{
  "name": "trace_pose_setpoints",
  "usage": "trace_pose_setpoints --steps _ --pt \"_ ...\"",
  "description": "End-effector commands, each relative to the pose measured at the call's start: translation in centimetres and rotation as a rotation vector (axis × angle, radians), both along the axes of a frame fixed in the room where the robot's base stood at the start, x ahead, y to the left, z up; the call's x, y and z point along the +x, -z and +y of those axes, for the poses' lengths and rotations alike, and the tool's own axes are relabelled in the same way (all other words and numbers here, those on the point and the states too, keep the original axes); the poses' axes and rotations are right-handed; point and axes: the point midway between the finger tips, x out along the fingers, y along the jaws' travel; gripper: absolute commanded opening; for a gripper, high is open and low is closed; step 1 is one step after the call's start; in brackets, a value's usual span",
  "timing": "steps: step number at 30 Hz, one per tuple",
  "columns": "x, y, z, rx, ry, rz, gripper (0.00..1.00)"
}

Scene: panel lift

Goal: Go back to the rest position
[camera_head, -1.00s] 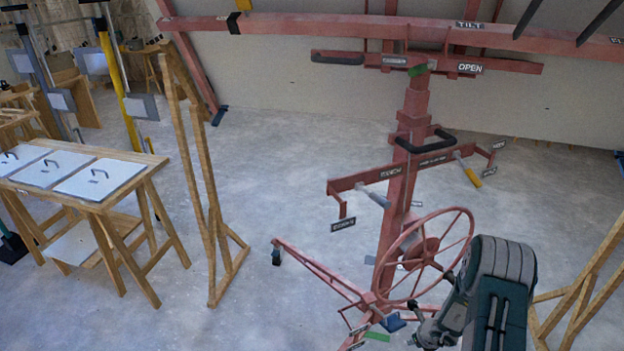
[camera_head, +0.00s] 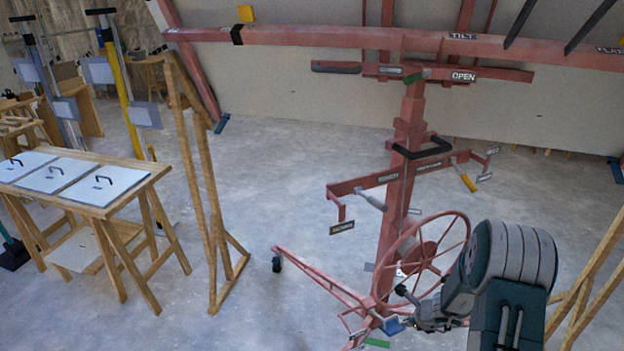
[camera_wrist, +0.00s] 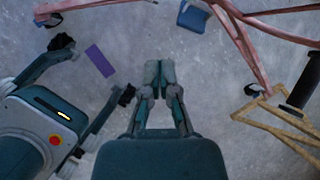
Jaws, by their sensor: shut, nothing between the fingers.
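My gripper (camera_wrist: 160,78) is shut and empty in the wrist view, pointing down over bare concrete floor. In the head view my gripper (camera_head: 402,308) is partly hidden and small, at the lower right by the hand wheel. The red panel lift (camera_head: 408,150) stands upright at the centre right, with its spoked wheel (camera_head: 425,258) just behind my arm. A lift leg (camera_wrist: 245,45) shows at the upper right of the wrist view, apart from the fingers.
A wooden table (camera_head: 128,207) with white panels stands at the left, a wooden frame (camera_head: 203,190) right of it. A blue object (camera_wrist: 193,17) and a purple strip (camera_wrist: 101,61) lie on the floor. Open floor (camera_head: 290,180) lies between frame and lift.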

Motion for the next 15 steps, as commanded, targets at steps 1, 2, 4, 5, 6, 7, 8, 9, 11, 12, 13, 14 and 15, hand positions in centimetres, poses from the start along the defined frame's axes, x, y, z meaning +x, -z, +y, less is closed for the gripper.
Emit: trace_pose_setpoints --steps 1,2,4,5,6,7,8,9,11,12,13,14,15 --pt "0.4 -2.1 0.6 -0.016 -0.057 -0.031 0.00" --pt "0.5 -3.2 1.1 -0.027 -0.095 -0.047 0.00" --pt "0.6 -6.2 2.2 -0.058 -0.198 -0.090 0.00" --pt "0.6 -7.5 2.7 -0.071 -0.244 -0.108 0.00" --pt "0.5 -9.2 3.4 -0.092 -0.306 -0.132 0.00" --pt "0.3 -10.4 4.0 -0.106 -0.352 -0.149 0.00" --pt "0.1 -11.6 4.5 -0.122 -0.397 -0.165 0.00" --pt "-0.2 -13.2 5.2 -0.144 -0.458 -0.187 0.00" --pt "-0.8 -15.4 6.2 -0.177 -0.547 -0.218 0.00" --pt "-1.4 -16.9 6.9 -0.201 -0.608 -0.237 0.00" --pt "-1.8 -18.0 7.3 -0.218 -0.652 -0.251 0.00" --pt "-2.2 -19.0 7.8 -0.237 -0.695 -0.265 0.00" --pt "-2.9 -20.3 8.4 -0.262 -0.756 -0.282 0.00"
